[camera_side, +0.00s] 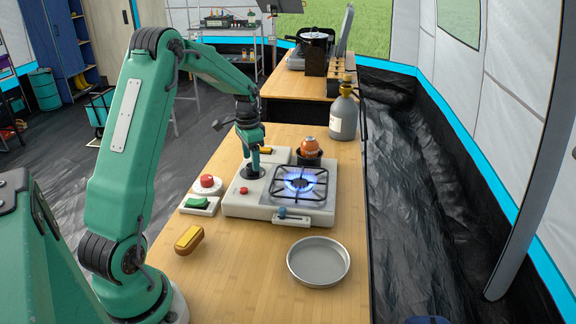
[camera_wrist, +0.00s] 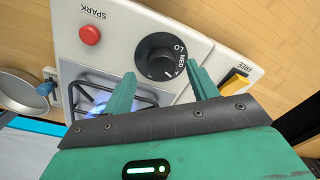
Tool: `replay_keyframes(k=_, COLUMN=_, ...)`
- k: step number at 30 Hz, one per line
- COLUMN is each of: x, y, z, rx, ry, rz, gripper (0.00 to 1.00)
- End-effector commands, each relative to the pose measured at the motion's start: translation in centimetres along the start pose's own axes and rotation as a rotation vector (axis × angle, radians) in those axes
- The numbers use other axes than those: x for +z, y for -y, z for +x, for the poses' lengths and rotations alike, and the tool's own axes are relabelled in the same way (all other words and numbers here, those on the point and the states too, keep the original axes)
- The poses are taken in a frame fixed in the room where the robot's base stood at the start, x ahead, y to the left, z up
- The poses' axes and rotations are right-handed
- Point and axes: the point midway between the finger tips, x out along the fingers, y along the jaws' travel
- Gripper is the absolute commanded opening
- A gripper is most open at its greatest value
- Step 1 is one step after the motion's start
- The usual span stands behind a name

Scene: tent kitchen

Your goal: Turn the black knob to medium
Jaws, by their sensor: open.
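The black knob (camera_wrist: 158,56) sits on the white panel of the stove, with "LO" and "MED" lettering at its right side in the wrist view. A short white mark shows on its lower right part; I cannot tell for sure which setting it points to. My gripper (camera_wrist: 160,70) is open, with one green finger on each side of the knob's near edge; contact is not clear. In the side view my gripper (camera_side: 251,156) points down over the knob (camera_side: 249,173), which it partly hides. The stove (camera_side: 258,207) has a burner lit with a blue flame (camera_side: 299,183).
A red "SPARK" button (camera_wrist: 90,35) and a yellow "FREE" switch (camera_wrist: 236,80) flank the knob. A round pan (camera_side: 318,263), a yellow-topped block (camera_side: 189,239) and a red button (camera_side: 207,182) lie nearby.

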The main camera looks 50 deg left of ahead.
Motion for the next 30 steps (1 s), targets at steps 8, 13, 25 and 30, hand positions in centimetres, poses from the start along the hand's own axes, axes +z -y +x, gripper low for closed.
replay_keyframes(k=8, x=0.1, y=0.1, z=2.2, rx=0.000, ry=0.000, rz=0.000, gripper=0.58)
replay_keyframes(k=13, x=0.1, y=0.1, z=2.4, rx=-0.001, ry=-0.001, rz=0.000, gripper=0.58)
replay_keyframes(k=25, x=0.1, y=0.1, z=2.4, rx=0.000, ry=0.000, rz=0.000, gripper=0.14)
replay_keyframes(k=30, x=0.1, y=0.0, z=2.4, rx=0.001, ry=0.001, rz=-0.002, gripper=0.14)
